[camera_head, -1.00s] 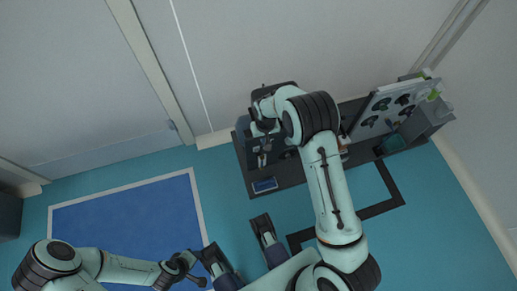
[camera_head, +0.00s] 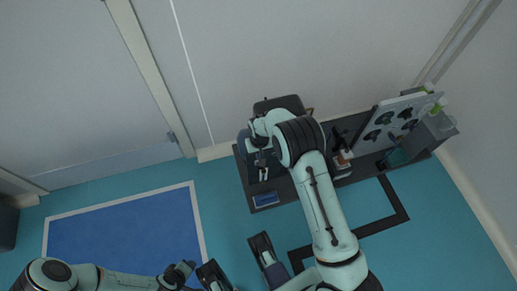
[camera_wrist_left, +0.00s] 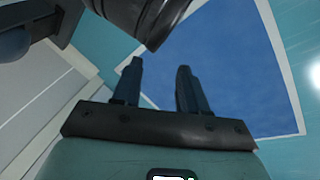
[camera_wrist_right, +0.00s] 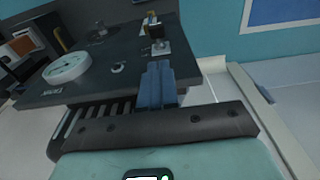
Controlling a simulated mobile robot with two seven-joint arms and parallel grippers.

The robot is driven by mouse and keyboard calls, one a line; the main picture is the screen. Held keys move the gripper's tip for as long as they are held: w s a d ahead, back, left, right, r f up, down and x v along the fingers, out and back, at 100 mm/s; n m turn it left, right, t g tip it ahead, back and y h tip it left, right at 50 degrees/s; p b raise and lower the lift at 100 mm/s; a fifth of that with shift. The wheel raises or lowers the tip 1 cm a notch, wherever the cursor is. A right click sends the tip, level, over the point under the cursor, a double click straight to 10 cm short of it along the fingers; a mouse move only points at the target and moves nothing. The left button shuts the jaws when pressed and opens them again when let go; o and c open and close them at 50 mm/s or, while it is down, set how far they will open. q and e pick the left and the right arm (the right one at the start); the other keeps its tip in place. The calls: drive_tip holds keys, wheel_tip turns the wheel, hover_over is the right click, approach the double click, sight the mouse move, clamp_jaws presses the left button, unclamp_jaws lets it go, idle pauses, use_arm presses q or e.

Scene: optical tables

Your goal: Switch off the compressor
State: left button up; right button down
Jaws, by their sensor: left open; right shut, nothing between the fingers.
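A dark unit that looks like the compressor (camera_wrist_right: 100,50) fills the left of the right wrist view. On its top are a round white gauge (camera_wrist_right: 68,68) and a small round light-coloured control (camera_wrist_right: 118,68); whether that is the switch, and its state, I cannot tell. A slotted grille shows below its edge. My right gripper (camera_wrist_right: 157,68) is shut and empty, its fingertips beside the unit's near edge; contact is unclear. In the head view, my right arm covers much of this area. My left gripper (camera_wrist_left: 160,67) is open and empty, over the floor near the blue mat.
A dark low bench (camera_head: 288,187) runs along the wall, with a small blue-screened panel (camera_head: 265,199) on its front edge. A tilted board with several dark round parts (camera_head: 400,118) stands at its right end. The blue floor mat (camera_head: 125,235) is clear.

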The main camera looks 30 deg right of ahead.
sight(260, 168)
drive_tip(key=f, duration=0.2)
drive_tip(key=s+f, duration=0.1)
drive_tip(key=f, duration=0.1)
drive_tip(key=shift+a+f+b, duration=0.15)
drive_tip(key=shift+f+b, duration=0.05)
drive_tip(key=shift+b, duration=0.15)
use_arm(q)
drive_tip(key=shift+w+a+f+t, duration=0.15)
drive_tip(key=shift+w+a+f, duration=0.2)
drive_tip(key=shift+w, duration=0.15)
drive_tip(key=shift+w+a+f+t, duration=0.2)
drive_tip(key=shift+w+f, duration=0.1)
drive_tip(key=shift+w, duration=0.2)
use_arm(e)
drive_tip(key=shift+s+f, duration=0.4)
drive_tip(key=shift+f, duration=0.15)
use_arm(q)
drive_tip(key=shift+a, duration=0.1)
use_arm(e)
drive_tip(key=shift+s, duration=0.1)
